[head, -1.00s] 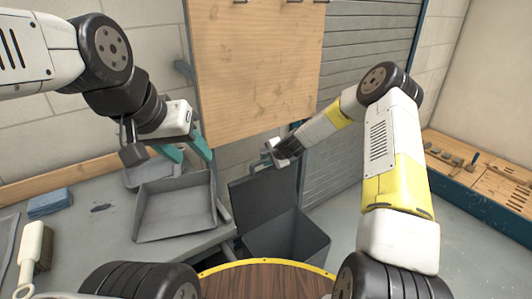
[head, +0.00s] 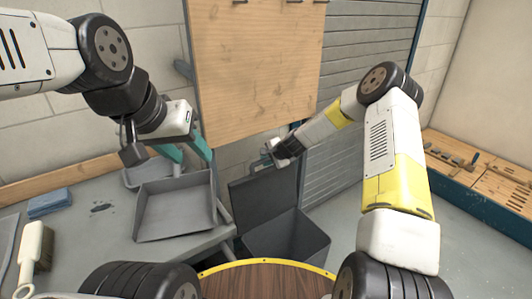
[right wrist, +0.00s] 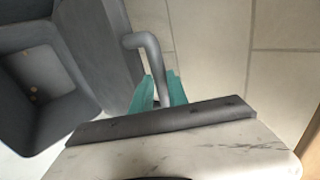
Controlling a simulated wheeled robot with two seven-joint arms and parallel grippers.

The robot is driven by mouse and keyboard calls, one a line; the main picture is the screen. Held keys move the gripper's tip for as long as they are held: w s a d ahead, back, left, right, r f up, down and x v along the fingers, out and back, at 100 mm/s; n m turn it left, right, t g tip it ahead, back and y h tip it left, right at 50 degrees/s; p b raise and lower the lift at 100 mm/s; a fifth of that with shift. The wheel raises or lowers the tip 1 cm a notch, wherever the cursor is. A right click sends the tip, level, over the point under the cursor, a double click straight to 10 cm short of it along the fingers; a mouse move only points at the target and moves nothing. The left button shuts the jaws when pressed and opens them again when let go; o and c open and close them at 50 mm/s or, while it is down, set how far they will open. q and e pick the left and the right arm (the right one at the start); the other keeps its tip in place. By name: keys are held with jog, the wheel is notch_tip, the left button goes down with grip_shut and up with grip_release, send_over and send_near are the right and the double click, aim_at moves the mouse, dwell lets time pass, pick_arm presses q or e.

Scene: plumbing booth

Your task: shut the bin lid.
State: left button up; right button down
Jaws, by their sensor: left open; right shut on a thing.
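The grey bin (head: 290,238) stands on the floor beside the bench, with its mouth open. Its lid (head: 262,198) is raised, standing steeply up at the back. My right gripper (head: 268,160) is at the lid's top edge. In the right wrist view, the teal fingers of my right gripper (right wrist: 158,90) are shut on the grey bent handle (right wrist: 150,55) of the lid (right wrist: 105,45). The open bin (right wrist: 40,90) shows at left there, with small specks inside. My left gripper (head: 186,150) is open and empty above the bench.
A grey dustpan (head: 175,210) and a grey tray behind it lie on the bench (head: 105,235), with a blue cloth (head: 50,202) and a brush (head: 32,245). A wooden board (head: 255,70) hangs above the bin. Floor (head: 480,260) at the right is clear.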

jog(key=s+d+f+t+y, duration=0.1)
jog(key=s+d+f, duration=0.5)
jog(key=s, duration=0.5)
jog(key=s+d+f+t+y, duration=0.1)
jog(key=s+d+f, duration=0.2)
jog(key=s+d, duration=0.7)
jog(key=s+d+f+t+y, duration=0.1)
jog(key=s+f+t, duration=0.1)
jog(key=f, duration=0.6)
jog(key=s+d+f+t+y, duration=0.1)
jog(key=s+d+f, duration=0.1)
jog(key=s+f, duration=0.2)
jog(key=s+d+f+t+y, duration=0.1)
jog(key=s+f+t, duration=0.1)
jog(key=f, duration=0.9)
jog(key=shift+s+d+f+t, duration=0.3)
jog(key=shift+s+d, duration=0.05)
jog(key=shift+s, duration=0.35)
